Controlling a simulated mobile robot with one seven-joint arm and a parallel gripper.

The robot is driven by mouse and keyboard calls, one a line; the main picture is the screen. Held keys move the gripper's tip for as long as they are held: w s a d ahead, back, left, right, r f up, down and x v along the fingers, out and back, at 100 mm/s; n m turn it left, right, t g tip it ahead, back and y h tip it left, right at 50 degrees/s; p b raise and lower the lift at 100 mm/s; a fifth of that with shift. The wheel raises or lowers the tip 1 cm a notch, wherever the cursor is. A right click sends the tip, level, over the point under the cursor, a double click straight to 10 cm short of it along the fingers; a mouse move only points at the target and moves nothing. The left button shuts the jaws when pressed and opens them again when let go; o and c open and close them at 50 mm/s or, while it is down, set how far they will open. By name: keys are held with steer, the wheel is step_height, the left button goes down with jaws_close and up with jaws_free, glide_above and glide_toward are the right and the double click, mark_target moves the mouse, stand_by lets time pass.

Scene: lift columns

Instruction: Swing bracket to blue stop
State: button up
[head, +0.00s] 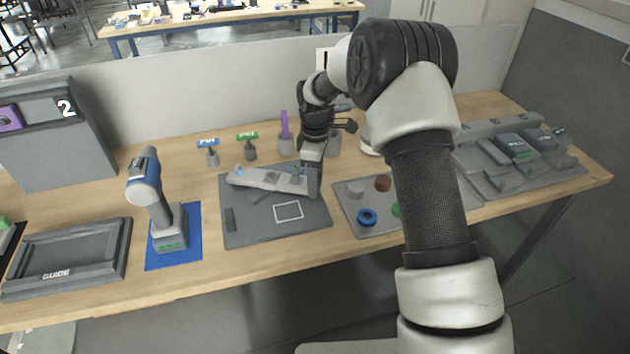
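A light grey bar (262,180), which looks like the bracket, lies across the upper part of a dark grey mat (240,208). Small blue spots show near its left end and toward its right end. I cannot tell which blue part is the stop. My gripper (312,186) points down at the bar's right end, touching it or very close. Its fingertips are small and partly hidden, so I cannot tell whether it is open or shut on the bar.
A grey tray (350,212) with coloured round parts, including a blue ring (367,217), lies to the right.

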steer(key=shift+w+r, duration=0.15)
steer(key=shift+w, duration=0.1)
steer(key=o, duration=1.5)
step_height(320, 180, up, 17)
steer(key=shift+r+p, duration=0.15)
steer(key=shift+p, duration=0.2)
